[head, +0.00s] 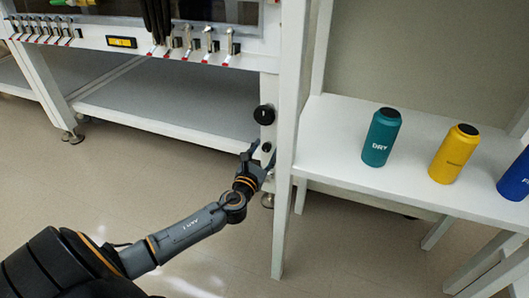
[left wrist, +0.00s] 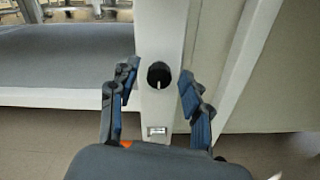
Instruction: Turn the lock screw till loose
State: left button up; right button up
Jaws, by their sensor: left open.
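A round black knob (head: 264,115) with a pale mark sits on the white post of the glovebox frame. It also shows in the left wrist view (left wrist: 160,76), its pale line near vertical. A smaller dark round part (head: 267,147) is on the post below it. A small silver fitting (left wrist: 157,131) is below the knob in the wrist view. No label shows which part is the lock screw. My left gripper (head: 261,155) is open and empty, just below the knob in the head view. In the wrist view its fingers (left wrist: 154,88) stand either side of the knob, apart from it.
A white table to the right bears a teal bottle (head: 381,137), a yellow bottle (head: 453,154) and a blue bottle (head: 516,176). Its white upright (head: 288,190) stands close right of my left gripper. A grey shelf (head: 180,100) is left of the post. The floor below is clear.

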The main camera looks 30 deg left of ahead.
pick_arm(q)
jog(key=shift+c, duration=0.2)
grip_shut()
